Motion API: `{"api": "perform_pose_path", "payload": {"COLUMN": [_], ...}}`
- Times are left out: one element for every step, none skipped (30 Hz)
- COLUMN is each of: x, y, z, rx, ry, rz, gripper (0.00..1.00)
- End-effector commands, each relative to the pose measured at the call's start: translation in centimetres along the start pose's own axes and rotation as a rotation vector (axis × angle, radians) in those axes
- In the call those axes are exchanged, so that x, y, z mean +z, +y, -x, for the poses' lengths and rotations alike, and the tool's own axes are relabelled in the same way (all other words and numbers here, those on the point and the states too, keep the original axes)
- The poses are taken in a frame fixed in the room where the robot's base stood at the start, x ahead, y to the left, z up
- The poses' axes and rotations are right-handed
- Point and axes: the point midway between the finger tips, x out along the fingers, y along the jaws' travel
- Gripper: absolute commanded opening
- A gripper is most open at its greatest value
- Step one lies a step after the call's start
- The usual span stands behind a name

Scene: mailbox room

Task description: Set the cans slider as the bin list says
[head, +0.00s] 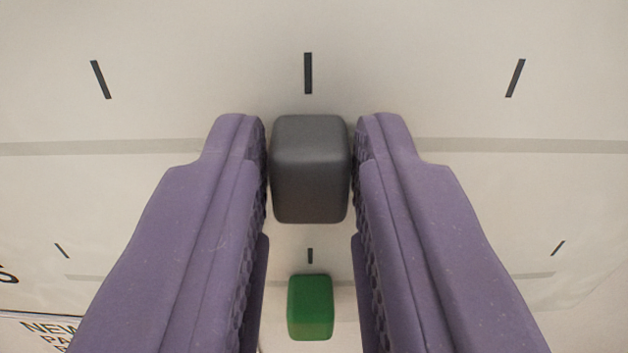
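A dark grey slider knob (309,168) stands out from a pale panel, in line with the middle one of three dark tick marks (308,73). My gripper (310,165) has its two purple fingers on either side of this knob, close against its left and right faces, with no clear gap. A green slider knob (310,308) sits lower, under a middle tick of its own, between the fingers in the picture but untouched by the tips. No label in view shows which knob is the cans slider. The bin list is not readable here.
Pale grey slots (510,145) run left and right of the dark grey knob and are clear. Side ticks stand at upper left (101,79) and upper right (515,78).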

Motion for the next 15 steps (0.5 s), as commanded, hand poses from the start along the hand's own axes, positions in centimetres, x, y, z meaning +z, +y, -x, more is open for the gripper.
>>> {"api": "perform_pose_path", "payload": {"x": [-0.1, 0.0, 0.0, 0.0, 0.0, 0.0, 0.0, 0.0, 0.0, 0.0, 0.0, 0.0, -0.1, -0.1, -0.2], "y": [0.0, 0.0, 0.0, 0.0, 0.0, 0.0, 0.0, 0.0, 0.0, 0.0, 0.0, -0.1, -0.1, -0.1, -0.1], "z": [0.0, 0.0, 0.0, 0.0, 0.0, 0.0, 0.0, 0.0, 0.0, 0.0, 0.1, 0.3, 0.5, 0.9, 1.5], "rx": [0.000, 0.000, 0.000, 0.000, 0.000, 0.000, 0.000, 0.000, 0.000, 0.000, 0.000, 0.000, -0.001, -0.001, -0.001], "ry": [0.001, 0.001, 0.001, 0.000, 0.000, 0.000, 0.000, 0.000, 0.000, 0.000, 0.000, 0.000, 0.000, -0.001, 0.000], "rz": [0.000, 0.000, 0.000, 0.000, 0.000, 0.000, 0.000, 0.000, 0.000, 0.000, -0.001, -0.001, -0.002, -0.002, -0.003], "gripper": [0.39, 0.46, 0.49, 0.49, 0.49, 0.49, 0.49, 0.49, 0.49, 0.49, 0.49, 0.49, 0.49, 0.49, 0.49]}}
